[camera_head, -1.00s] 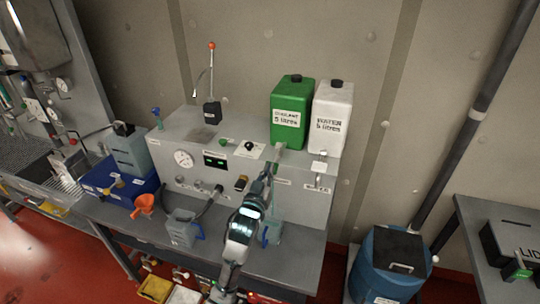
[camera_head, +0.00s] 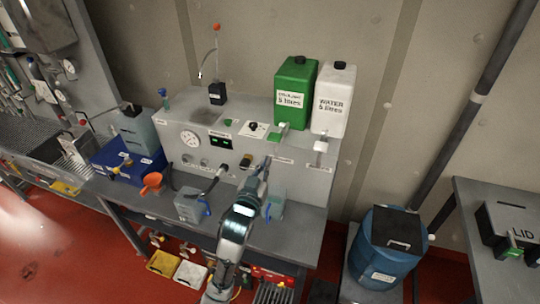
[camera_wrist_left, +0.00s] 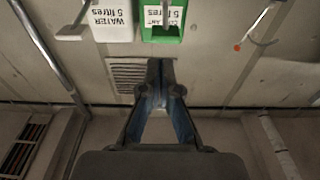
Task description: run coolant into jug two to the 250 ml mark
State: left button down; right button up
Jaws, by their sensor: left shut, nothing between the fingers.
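The green coolant container (camera_head: 295,92) stands on the grey bench housing, with its tap (camera_head: 283,127) below its front. It shows upside down at the top of the left wrist view (camera_wrist_left: 160,22). A clear jug (camera_head: 277,203) stands on the bench below, partly hidden by my left arm. Its level and mark cannot be read, and I cannot tell whether coolant runs. Another clear jug (camera_head: 188,206) with a blue handle stands further left. My left gripper (camera_head: 266,162) is shut and empty, below the coolant tap and apart from it. My right gripper is not in view.
A white water container (camera_head: 333,100) stands right of the green one. A blue drum (camera_head: 388,250) stands on the right. Bench between the jugs is partly clear.

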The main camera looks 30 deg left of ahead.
pick_arm(q)
jog(key=shift+v, duration=1.35)
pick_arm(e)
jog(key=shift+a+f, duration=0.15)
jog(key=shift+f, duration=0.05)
